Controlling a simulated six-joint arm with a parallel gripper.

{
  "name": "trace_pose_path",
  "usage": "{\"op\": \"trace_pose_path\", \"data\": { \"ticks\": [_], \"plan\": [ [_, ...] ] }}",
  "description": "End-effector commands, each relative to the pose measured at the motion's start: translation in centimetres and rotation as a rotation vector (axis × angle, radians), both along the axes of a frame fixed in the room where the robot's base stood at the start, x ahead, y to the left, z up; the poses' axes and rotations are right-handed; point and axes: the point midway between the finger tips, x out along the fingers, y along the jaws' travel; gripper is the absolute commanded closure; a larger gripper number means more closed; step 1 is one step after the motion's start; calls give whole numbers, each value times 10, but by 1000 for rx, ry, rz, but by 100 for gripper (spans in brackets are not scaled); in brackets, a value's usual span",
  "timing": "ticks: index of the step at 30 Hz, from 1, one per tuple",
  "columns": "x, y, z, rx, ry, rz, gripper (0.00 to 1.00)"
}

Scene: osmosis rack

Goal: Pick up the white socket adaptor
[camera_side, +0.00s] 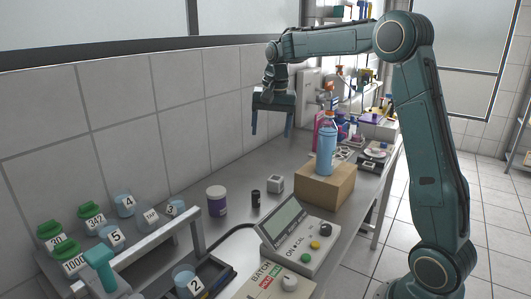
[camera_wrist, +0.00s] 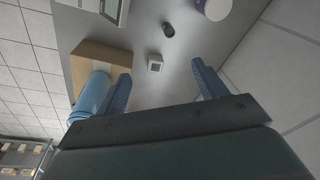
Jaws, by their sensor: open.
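The white socket adaptor (camera_side: 275,184) is a small white cube with a grey top. It stands on the grey bench between a small black cylinder and a cardboard box. In the wrist view the adaptor (camera_wrist: 155,63) lies ahead of the fingers, roughly midway between them. My gripper (camera_side: 271,134) is open and empty, high above the bench near the tiled wall, with its fingers pointing down. Its two blue fingers also show in the wrist view (camera_wrist: 158,75), one on each side. Nothing hides the adaptor.
A cardboard box (camera_side: 325,186) carries a blue bottle (camera_side: 327,145) beside the adaptor. A black cylinder (camera_side: 256,198) and a purple-labelled jar (camera_side: 217,200) stand to its left. A console (camera_side: 298,232) is in front. The tiled wall (camera_side: 180,100) runs behind the bench.

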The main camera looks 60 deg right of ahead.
Motion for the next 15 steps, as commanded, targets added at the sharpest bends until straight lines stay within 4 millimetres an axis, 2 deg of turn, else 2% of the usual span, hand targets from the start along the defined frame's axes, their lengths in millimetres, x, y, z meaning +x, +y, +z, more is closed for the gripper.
{"op": "trace_pose_path", "data": {
  "ticks": [6, 15],
  "plan": [
    [29, -43, -35, 31, 45, -149, 29],
    [53, -98, -88, 67, 100, -342, 29]
  ]
}}
